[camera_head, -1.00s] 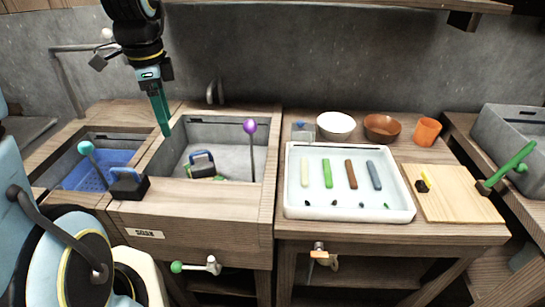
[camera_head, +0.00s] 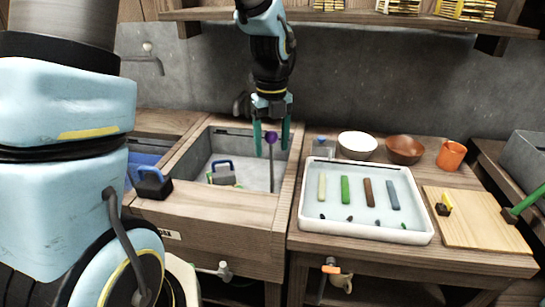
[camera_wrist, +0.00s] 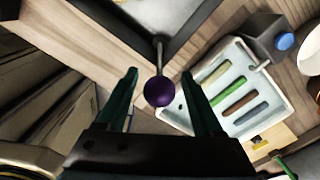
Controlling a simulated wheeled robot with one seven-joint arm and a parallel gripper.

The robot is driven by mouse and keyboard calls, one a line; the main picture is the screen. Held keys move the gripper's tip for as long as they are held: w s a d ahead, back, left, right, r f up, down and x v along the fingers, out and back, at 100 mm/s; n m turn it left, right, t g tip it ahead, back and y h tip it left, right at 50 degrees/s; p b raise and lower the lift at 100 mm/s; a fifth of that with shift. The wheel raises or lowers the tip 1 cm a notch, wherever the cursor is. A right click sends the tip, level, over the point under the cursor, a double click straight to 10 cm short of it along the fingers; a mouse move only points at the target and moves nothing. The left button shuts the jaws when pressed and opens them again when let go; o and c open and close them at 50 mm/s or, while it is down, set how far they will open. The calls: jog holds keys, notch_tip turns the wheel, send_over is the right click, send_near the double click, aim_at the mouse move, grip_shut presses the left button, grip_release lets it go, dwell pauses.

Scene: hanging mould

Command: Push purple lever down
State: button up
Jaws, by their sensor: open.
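The purple lever (camera_head: 271,138) is a thin metal rod with a purple ball on top, standing upright at the right side of the sink basin. In the wrist view the purple ball (camera_wrist: 159,91) sits between the two fingers, with a gap to each side. My gripper (camera_head: 271,150) is open and points down, its green fingers on either side of the ball in the head view. I cannot tell whether a finger touches the ball.
The sink (camera_head: 215,222) holds a blue-handled block (camera_head: 222,172). A white tray (camera_head: 365,232) with coloured bars lies to the right, with a white bowl (camera_head: 357,143), a brown bowl (camera_head: 404,149) and an orange cup (camera_head: 451,155) behind. A black block (camera_head: 153,184) sits on the sink's left front edge.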

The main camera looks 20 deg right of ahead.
aim_at(271, 158)
jog(key=shift+f, duration=2.25)
grip_shut()
